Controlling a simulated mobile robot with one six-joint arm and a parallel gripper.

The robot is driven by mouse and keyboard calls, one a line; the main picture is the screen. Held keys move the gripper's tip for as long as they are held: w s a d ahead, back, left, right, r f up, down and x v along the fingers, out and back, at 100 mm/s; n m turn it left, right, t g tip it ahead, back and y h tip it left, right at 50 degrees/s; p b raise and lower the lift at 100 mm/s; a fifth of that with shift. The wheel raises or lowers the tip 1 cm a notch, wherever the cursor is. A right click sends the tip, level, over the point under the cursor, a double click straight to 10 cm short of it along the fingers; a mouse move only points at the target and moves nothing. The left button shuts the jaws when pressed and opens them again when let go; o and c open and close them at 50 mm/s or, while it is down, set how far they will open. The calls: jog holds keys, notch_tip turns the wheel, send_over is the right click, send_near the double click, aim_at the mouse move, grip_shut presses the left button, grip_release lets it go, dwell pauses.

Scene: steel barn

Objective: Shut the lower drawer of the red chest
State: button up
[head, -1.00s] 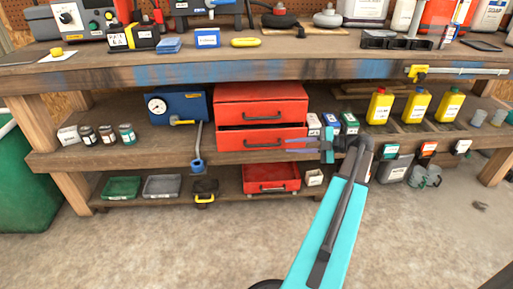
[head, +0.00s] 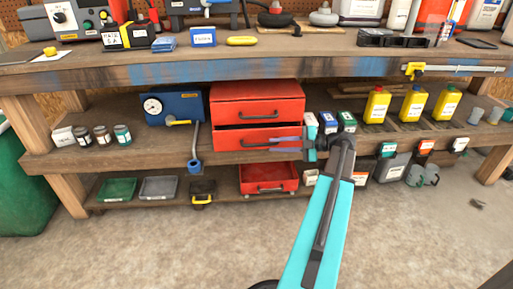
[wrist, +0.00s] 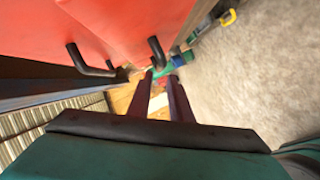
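The red chest (head: 258,92) stands on the middle shelf of the bench. Its upper drawer looks flush; its lower drawer (head: 232,139) sticks out, with a dark gap above its front. My gripper (head: 274,143) is in front of the right part of the lower drawer, with its fingers pointing left across the front near the handle. In the wrist view, a red front (wrist: 110,25) with a black handle (wrist: 80,60) fills the upper left. There the two fingers (wrist: 160,78) are apart with nothing between them. I cannot tell whether they touch the drawer.
Small boxes (head: 329,122) stand just right of the chest, close to my wrist. A blue gauge box (head: 178,106) with a hanging wrench-like tool (head: 195,150) is on the left. A red bin (head: 268,178) sits on the bottom shelf below. The floor (head: 150,240) in front is clear.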

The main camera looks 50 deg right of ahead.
aim_at(260, 145)
jog(key=b+x, duration=0.2)
jog(key=x, duration=0.6)
jog(key=shift+w+a, duration=0.1)
jog(key=shift+w, duration=0.1)
grip_shut()
